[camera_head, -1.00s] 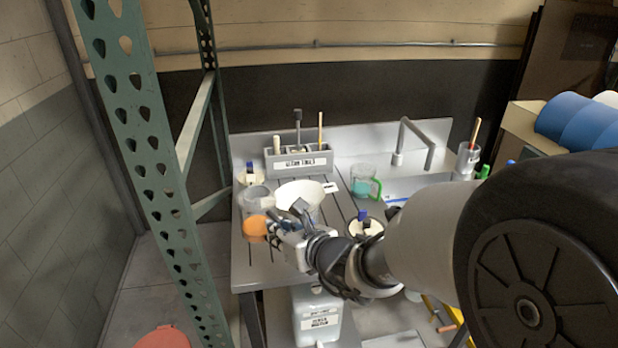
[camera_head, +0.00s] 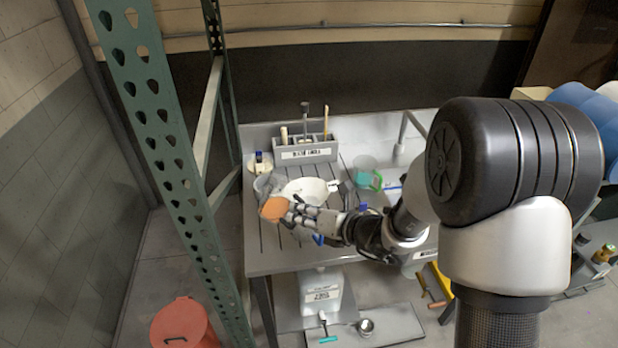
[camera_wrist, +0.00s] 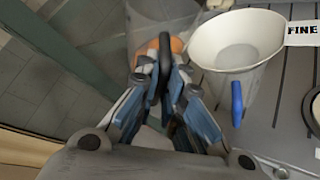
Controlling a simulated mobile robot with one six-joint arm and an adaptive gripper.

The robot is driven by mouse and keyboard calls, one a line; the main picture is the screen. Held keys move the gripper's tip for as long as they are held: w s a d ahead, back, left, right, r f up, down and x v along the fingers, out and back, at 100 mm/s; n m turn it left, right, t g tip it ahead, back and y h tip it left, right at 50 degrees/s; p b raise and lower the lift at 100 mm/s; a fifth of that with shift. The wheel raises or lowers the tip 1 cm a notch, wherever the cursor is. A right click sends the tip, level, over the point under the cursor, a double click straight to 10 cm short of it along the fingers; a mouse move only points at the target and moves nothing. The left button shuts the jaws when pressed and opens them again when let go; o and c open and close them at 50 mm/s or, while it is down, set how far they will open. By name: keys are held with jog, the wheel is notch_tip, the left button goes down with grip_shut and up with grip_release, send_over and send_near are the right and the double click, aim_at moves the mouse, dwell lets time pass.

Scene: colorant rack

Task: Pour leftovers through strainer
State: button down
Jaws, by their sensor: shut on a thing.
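My gripper (camera_head: 292,212) is shut on the dark handle of a clear jug with orange in its lower part (camera_head: 273,208). The handle and orange also show between the fingers in the wrist view (camera_wrist: 176,45). The white cone strainer (camera_head: 305,190) stands just right of and behind the gripper, its wide mouth up. In the wrist view the strainer (camera_wrist: 235,50) looks empty inside, with a "FINE" tag at its rim. The jug is beside the strainer, not over it. I cannot tell clearly how far it is tilted or whether it touches the table.
A grey tool holder (camera_head: 302,152) stands at the back of the grey table (camera_head: 262,262). A clear jug with teal contents (camera_head: 369,180) is right of the strainer. A green rack post (camera_head: 165,150) rises at the left. A red bin (camera_head: 183,325) stands on the floor.

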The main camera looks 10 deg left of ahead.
jog(key=shift+w+d+r+m+p, duration=0.2)
jog(key=shift+w+r+m+p, duration=0.1)
jog(key=shift+p, duration=0.25)
jog(key=shift+s, duration=0.1)
jog(key=shift+d+r+m+g+y+p, duration=0.1)
jog(key=shift+r+m+g+y+p, duration=0.2)
jog(key=shift+p, duration=0.55)
jog(key=shift+f, duration=0.25)
jog(key=shift+w+m+p, duration=0.2)
jog(key=shift+m+p, duration=0.1)
jog(key=shift+f+y, duration=0.1)
jog(key=shift+y, duration=0.3)
jog(key=shift+d, duration=0.1)
jog(key=shift+m, duration=0.3)
